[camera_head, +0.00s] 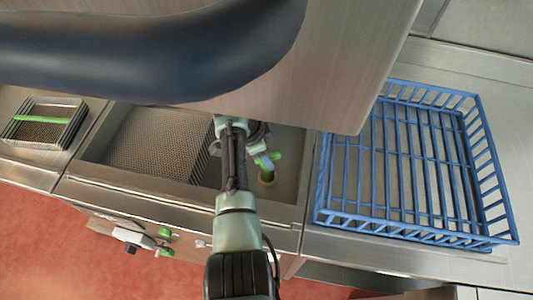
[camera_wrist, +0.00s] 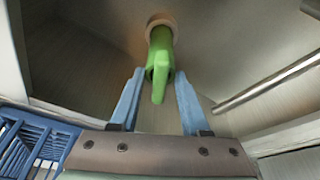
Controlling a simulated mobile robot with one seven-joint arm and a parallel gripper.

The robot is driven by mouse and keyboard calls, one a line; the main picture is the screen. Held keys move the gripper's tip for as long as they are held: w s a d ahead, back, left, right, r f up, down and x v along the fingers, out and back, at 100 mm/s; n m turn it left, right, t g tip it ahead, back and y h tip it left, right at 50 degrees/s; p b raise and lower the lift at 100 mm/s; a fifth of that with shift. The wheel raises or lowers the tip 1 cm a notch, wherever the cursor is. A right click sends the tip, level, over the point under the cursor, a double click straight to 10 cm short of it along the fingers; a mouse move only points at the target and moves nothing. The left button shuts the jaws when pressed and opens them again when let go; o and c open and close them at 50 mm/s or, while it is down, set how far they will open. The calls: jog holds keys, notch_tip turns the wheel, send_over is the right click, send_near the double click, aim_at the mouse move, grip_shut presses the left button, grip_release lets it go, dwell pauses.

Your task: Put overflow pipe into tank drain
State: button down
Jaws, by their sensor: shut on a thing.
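The green overflow pipe (camera_wrist: 161,52) runs up the middle of the wrist view, and its far end meets the tan drain ring (camera_wrist: 161,19). I cannot tell how deep the end sits in the ring. My gripper (camera_wrist: 160,75) is shut on the near part of the pipe, with a blue finger on each side. In the head view, my gripper (camera_head: 264,160) is low inside the steel tank. The green pipe (camera_head: 275,157) shows in part beside the blue fingers, just above the drain ring (camera_head: 267,178). My arm and the fingers hide the rest of the pipe.
A blue wire basket (camera_head: 333,216) stands on the counter at the right. A perforated screen (camera_head: 150,142) lies in the tank's left part. A small mesh basket (camera_head: 47,104) with a green bar is far left. A large steel hood (camera_head: 345,60) with a dark handle hangs overhead.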

jog(key=shift+f, duration=0.2)
dwell(0.4)
grip_release()
dwell(0.4)
jog(key=shift+r, duration=0.1)
jog(key=shift+p+v, duration=3.15)
jog(key=shift+v, duration=0.25)
